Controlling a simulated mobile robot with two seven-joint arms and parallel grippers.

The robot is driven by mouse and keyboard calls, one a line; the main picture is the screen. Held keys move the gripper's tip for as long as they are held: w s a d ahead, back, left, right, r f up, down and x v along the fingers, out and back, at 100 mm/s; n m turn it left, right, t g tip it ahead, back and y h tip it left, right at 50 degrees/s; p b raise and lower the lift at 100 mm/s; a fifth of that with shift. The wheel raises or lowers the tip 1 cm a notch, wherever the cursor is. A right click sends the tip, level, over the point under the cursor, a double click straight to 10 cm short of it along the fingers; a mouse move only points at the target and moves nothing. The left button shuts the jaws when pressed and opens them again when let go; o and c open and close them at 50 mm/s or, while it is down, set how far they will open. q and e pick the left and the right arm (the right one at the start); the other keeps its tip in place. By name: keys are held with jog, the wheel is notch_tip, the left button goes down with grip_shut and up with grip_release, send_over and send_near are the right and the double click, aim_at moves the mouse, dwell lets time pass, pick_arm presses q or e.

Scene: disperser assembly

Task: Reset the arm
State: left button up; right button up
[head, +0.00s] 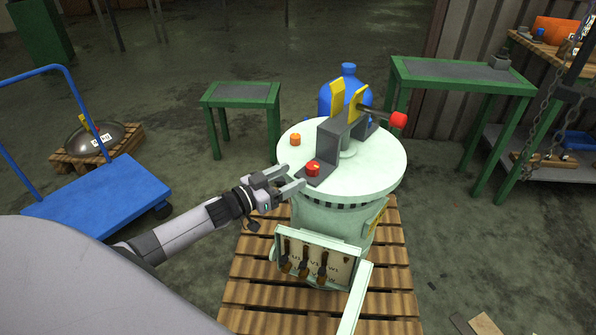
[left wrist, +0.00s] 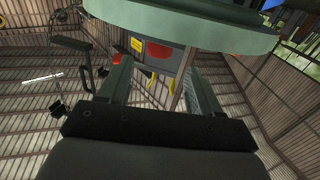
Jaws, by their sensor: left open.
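My left gripper (head: 293,177) reaches in from the left in the head view. Its two fingers are apart, with nothing seen between them. The fingertips are at the left edge of the pale green round lid (head: 365,178) of the disperser, close to a red knob (head: 312,168); I cannot tell if they touch. In the left wrist view the open fingers (left wrist: 158,85) point toward a greenish rim (left wrist: 180,25) across the top, with a red patch (left wrist: 158,50) beyond. My right gripper is not in view.
The disperser stands on a wooden pallet (head: 245,285), with a panel of levers (head: 318,262) on its front. A red-ended lever (head: 398,119) and yellow plates rise above the lid. A blue cart (head: 100,205) is at left.

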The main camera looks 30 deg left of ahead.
pick_arm(q)
jog(key=shift+s+a, duration=0.2)
jog(key=shift+s, duration=0.3)
jog(key=s+d+f+g+y+p, duration=0.1)
jog(key=s+d, duration=0.3)
jog(key=s, duration=0.4)
jog(key=s+d+f+n+g+y+p, duration=0.1)
jog(key=s+d+g+y+p, duration=0.1)
jog(key=s, duration=0.7)
jog(key=s+d+f+n+g+y+p, duration=0.1)
jog(key=s+d+f+g+p, duration=0.1)
jog(key=s+d+p, duration=0.3)
jog(key=s+d+g, duration=0.1)
jog(key=s+d, duration=0.1)
jog(key=s, duration=0.2)
jog(key=shift+d+y, duration=0.35)
jog(key=shift+y, duration=0.05)
jog(key=shift+s, duration=0.1)
